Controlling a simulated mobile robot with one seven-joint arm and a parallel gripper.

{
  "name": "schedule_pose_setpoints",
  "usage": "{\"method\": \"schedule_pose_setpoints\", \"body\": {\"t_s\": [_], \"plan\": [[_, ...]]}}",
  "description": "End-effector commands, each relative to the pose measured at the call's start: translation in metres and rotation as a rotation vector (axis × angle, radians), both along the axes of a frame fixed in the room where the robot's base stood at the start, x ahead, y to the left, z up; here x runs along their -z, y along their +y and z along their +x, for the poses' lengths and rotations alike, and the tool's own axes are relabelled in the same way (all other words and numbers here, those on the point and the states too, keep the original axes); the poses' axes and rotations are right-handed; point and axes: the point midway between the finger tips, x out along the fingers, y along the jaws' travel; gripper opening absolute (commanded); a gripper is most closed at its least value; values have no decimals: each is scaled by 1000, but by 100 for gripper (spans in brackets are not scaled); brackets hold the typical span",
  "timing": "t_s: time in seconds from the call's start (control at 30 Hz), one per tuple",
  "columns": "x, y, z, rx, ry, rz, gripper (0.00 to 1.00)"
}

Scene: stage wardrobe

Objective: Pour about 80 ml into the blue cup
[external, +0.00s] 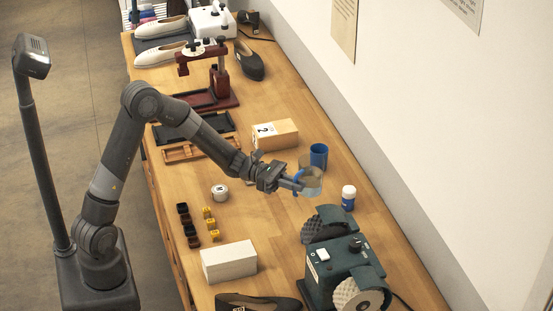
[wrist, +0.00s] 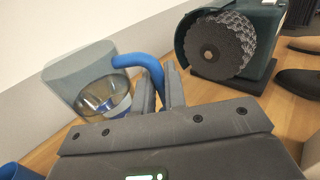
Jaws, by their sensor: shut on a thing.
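The blue cup (external: 319,155) stands upright on the bench near the wall. Its edge also shows at the lower left of the wrist view (wrist: 16,171). My gripper (external: 292,184) is shut on the blue handle of a clear jug (external: 311,181). The jug is held above the bench, in front of and a little below the cup in the external view. In the wrist view the jug (wrist: 84,75) appears tilted, with clear liquid low inside it. No stream into the cup is visible. My gripper fingers (wrist: 160,92) close around the handle.
A green machine with dark brushes (external: 345,265) stands at the front right. A white bottle with a blue label (external: 348,197) is near the jug. A white box (external: 229,261) and small blocks are nearer the front.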

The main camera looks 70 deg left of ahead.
Motion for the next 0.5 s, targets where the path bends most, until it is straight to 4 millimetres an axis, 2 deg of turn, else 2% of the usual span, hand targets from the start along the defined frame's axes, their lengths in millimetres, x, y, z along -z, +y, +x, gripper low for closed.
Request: {"method": "schedule_pose_setpoints", "body": {"t_s": [0.2,0.5], "plan": [[13,9,37,-177,-1,0,0],[40,25,76,-401,-1,1,0]]}}
